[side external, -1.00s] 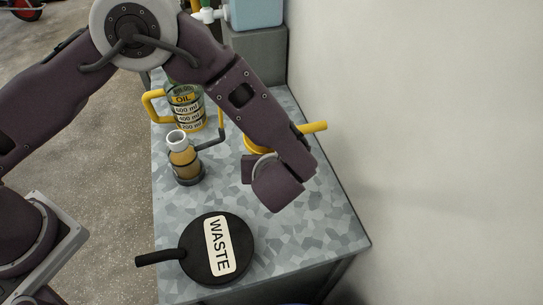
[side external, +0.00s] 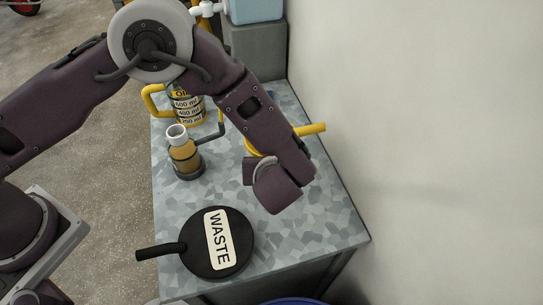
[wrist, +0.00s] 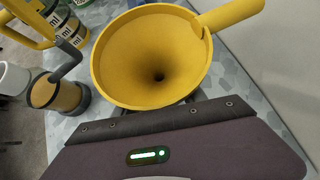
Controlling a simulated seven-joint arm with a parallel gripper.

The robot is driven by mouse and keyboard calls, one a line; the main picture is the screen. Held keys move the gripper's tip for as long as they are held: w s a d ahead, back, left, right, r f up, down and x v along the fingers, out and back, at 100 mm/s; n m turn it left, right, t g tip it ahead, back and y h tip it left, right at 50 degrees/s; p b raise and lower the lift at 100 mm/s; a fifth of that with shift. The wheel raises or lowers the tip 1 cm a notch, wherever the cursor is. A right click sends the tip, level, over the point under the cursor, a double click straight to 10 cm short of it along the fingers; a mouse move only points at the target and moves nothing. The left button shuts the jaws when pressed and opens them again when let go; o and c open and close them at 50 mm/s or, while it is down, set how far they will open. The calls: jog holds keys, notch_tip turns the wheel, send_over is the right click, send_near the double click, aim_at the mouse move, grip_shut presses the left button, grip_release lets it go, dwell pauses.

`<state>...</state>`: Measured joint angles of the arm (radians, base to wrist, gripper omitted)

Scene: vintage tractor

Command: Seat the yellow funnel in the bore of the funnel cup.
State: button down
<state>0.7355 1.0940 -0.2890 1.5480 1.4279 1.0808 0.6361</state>
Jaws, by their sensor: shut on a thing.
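The yellow funnel (wrist: 140,60) fills the upper middle of the wrist view, its wide mouth facing the camera and its dark bore near the centre. Its handle (wrist: 232,17) points to the upper right. In the side view only part of its rim and the handle (side external: 312,129) show behind my arm. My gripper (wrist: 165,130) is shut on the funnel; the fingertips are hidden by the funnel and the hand. I cannot make out the funnel cup in either view, nor see the funnel's spout or how high it is above the bench.
An amber bottle with a white neck (side external: 184,152) stands in a dark ring holder on the left of the bench. Behind it is an oil jug (side external: 187,110) with a yellow handle. A black WASTE lid (side external: 238,260) lies at the front. A wall (side external: 430,120) is at right.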

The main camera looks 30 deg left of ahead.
jog(key=shift+f, duration=1.15)
jog(key=c, duration=0.6)
grip_release()
jog(key=v, duration=0.7)
